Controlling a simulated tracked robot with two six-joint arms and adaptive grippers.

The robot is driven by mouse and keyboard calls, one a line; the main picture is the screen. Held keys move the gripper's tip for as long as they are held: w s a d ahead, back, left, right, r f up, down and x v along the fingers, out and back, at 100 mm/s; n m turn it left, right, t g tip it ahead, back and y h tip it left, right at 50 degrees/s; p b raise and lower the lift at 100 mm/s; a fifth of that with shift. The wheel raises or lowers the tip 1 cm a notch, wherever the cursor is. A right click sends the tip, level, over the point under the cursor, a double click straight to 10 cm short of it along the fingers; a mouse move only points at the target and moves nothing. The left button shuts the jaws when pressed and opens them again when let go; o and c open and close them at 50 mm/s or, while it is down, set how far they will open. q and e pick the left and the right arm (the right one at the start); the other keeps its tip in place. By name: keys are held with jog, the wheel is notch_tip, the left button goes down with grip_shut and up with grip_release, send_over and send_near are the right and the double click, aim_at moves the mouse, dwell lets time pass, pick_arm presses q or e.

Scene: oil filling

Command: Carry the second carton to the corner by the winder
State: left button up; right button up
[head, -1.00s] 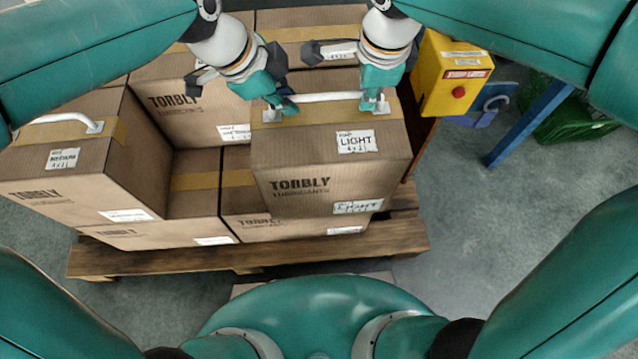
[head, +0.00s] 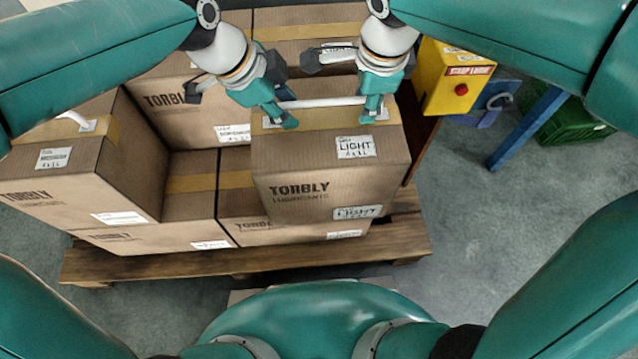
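A brown Torbly carton with LIGHT labels (head: 330,165) is at the front right of the stack in the head view. It has a white bar handle (head: 325,102) on its taped top. My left gripper (head: 285,115) is at the left end of the handle, and my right gripper (head: 372,108) is at the right end. Both sets of fingers are at the bar and seem closed around it, though the finger gaps are small and partly hidden. The carton covers part of the lower carton; whether it touches it is unclear. No winder can be made out.
More cartons (head: 85,165) stand on the wooden pallet (head: 160,265) to the left and behind. A yellow box with a red button (head: 452,80), a blue post (head: 528,128) and a green crate (head: 575,115) are at the right. Grey floor is clear at right.

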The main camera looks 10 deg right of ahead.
jog(key=shift+r, duration=0.35)
pick_arm(q)
jog(key=v, duration=1.1)
jog(key=shift+a+r, duration=0.15)
jog(key=shift+r, duration=0.25)
pick_arm(e)
notch_tip(320, 180, up, 11)
jog(key=s, duration=0.2)
jog(key=shift+s, duration=0.15)
